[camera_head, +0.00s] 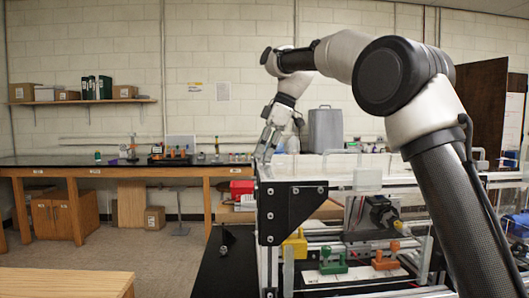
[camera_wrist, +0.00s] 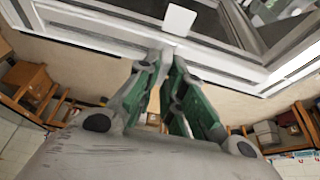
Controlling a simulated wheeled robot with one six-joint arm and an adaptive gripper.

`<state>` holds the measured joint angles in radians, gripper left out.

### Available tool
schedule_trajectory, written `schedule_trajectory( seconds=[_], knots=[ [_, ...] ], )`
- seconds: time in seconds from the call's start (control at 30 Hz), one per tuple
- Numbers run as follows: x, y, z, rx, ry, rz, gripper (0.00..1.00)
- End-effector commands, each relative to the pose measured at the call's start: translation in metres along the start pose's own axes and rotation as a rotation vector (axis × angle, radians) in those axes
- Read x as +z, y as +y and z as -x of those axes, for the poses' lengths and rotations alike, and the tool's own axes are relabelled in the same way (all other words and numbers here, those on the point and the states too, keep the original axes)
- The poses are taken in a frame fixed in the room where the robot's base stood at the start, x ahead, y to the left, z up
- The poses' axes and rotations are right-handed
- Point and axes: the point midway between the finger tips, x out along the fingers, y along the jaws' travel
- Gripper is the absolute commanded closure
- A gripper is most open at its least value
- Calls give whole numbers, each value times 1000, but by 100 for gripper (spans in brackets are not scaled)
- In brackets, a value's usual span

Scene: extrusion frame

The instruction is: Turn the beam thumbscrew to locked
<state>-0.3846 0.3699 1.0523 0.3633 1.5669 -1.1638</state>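My gripper (camera_head: 266,147) points down at the near-left upper corner of the extrusion frame (camera_head: 340,175) in the head view. In the wrist view my gripper (camera_wrist: 166,60) has its green-padded fingers converging on the pale frame edge (camera_wrist: 105,35). The fingertips are a small distance apart, with a narrow grey piece between them. I cannot tell whether this piece is the beam thumbscrew or part of the frame, nor whether the fingers press on it. The thumbscrew is not clearly visible in either view, so its setting cannot be read.
Inside the frame are a green clamp (camera_head: 333,261), an orange clamp (camera_head: 385,259), a yellow block (camera_head: 295,244) and a dark knob unit (camera_head: 380,212). A white square plate (camera_wrist: 179,20) is just past the fingertips.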

Motion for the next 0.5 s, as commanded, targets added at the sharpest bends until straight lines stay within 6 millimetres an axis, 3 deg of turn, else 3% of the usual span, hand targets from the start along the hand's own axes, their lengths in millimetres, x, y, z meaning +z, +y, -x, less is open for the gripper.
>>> schedule_trajectory(
  seconds=[0.5],
  knots=[
    [0, 0, 1, 27, 0, -61, 100]
  ],
)
